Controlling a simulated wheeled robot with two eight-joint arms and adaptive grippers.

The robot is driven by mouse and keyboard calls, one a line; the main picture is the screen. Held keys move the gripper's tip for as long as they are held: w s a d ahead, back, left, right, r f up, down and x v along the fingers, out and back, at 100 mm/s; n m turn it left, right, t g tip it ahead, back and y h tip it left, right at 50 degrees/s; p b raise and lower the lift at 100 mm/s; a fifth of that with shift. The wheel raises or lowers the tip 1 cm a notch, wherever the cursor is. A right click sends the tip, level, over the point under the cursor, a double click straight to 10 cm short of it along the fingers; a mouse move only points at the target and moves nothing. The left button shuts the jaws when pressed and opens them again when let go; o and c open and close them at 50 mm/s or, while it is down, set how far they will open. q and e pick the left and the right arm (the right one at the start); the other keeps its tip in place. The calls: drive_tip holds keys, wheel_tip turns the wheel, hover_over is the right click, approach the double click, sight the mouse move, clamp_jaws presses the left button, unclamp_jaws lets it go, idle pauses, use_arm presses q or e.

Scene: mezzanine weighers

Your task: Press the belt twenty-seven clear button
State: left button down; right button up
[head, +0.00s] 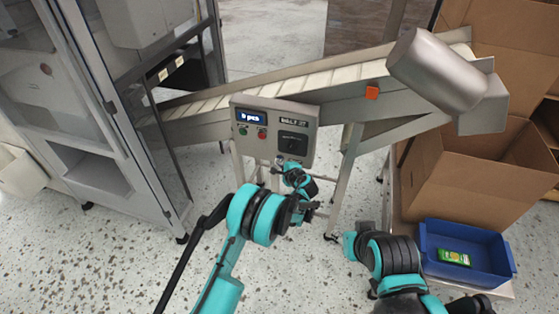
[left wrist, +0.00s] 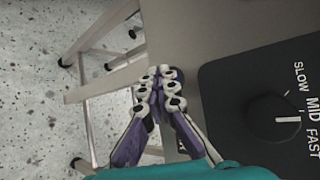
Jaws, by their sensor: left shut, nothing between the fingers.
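The belt control box (head: 275,120) stands in front of the conveyor, with a label that seems to read "BELT 27". Its face has a lit display (head: 251,117) showing a count in pcs, a green button (head: 243,130), a red button (head: 262,133) and a black dial plate (head: 293,143). The button labels are too small to read, so I cannot tell which one is clear. My left gripper (head: 281,162) is at the box's lower edge, below the dial. In the left wrist view its fingers (left wrist: 161,74) are together and empty, beside the speed knob (left wrist: 293,117).
The sloping conveyor (head: 325,77) runs behind the box, with a metal cylinder (head: 437,70) at its upper end. A glass-sided cabinet (head: 95,110) stands at left. A blue tray (head: 480,272) holding a green packet (head: 453,258) and a cardboard box (head: 480,180) are at right.

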use_arm(q)
drive_tip(key=shift+s+a, duration=0.2)
drive_tip(key=shift+s, duration=0.6)
drive_tip(key=shift+s+a, duration=0.25)
drive_tip(key=shift+s, duration=0.55)
drive_tip(key=shift+s+a, duration=0.3)
drive_tip(key=shift+s, duration=0.5)
drive_tip(key=shift+s+a, duration=0.25)
drive_tip(key=shift+s, duration=0.55)
